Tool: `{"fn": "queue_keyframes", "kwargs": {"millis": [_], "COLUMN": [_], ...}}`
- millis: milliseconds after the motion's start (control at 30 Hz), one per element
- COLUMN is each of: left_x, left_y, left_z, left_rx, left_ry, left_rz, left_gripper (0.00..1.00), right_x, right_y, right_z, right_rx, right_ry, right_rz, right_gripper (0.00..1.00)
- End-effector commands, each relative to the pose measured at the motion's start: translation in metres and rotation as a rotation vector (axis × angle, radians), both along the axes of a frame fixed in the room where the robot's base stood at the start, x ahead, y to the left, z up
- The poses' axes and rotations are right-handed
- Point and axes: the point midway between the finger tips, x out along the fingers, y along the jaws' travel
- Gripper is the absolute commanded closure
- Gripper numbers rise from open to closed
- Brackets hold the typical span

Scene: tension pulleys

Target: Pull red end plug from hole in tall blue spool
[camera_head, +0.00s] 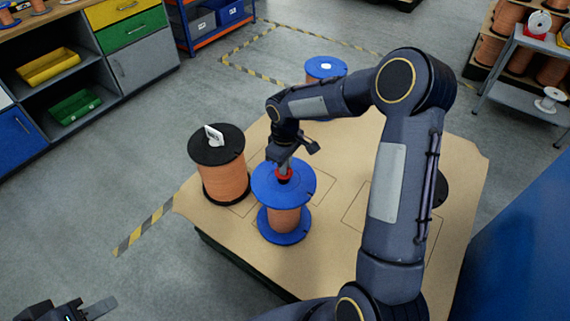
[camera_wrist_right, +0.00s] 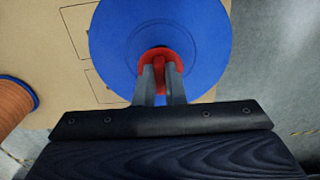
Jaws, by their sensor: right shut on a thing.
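The tall blue spool (camera_head: 284,222) stands upright on the table, with copper-coloured winding between two blue flanges. The red end plug (camera_head: 283,177) sits at the centre of its top flange; it also shows in the right wrist view (camera_wrist_right: 159,58). My right gripper (camera_head: 283,168) is above the spool, its fingers (camera_wrist_right: 160,85) shut on the red plug from both sides. I cannot tell how deep the plug sits in the hole, as the fingers hide part of it. My left gripper (camera_head: 92,311) shows only partly at the lower left edge, away from the table.
The brown-topped table (camera_head: 330,240) carries a black-flanged spool (camera_head: 222,178) with a white tag, left of the blue spool. Another blue spool (camera_head: 326,68) stands at the back, and a dark spool is partly hidden behind my right arm. Shelves (camera_head: 95,60) stand at the far left.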

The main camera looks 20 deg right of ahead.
Motion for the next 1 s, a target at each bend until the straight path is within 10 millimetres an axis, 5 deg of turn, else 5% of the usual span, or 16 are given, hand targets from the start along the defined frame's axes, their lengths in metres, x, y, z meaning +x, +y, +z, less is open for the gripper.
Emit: {"fn": "queue_keyframes", "kwargs": {"millis": [467, 1000], "left_x": [0.0, 0.0], "left_y": [0.0, 0.0], "left_z": [0.03, 0.03], "left_rx": [0.0, 0.0], "left_ry": [0.0, 0.0], "left_rz": [0.0, 0.0], "left_gripper": [0.64, 0.64], "right_x": [0.0, 0.0], "right_y": [0.0, 0.0], "right_z": [0.038, 0.039], "right_rx": [0.0, 0.0], "right_ry": [-0.001, 0.0], "right_rz": [0.0, -0.001], "right_gripper": [1.0, 1.0]}}
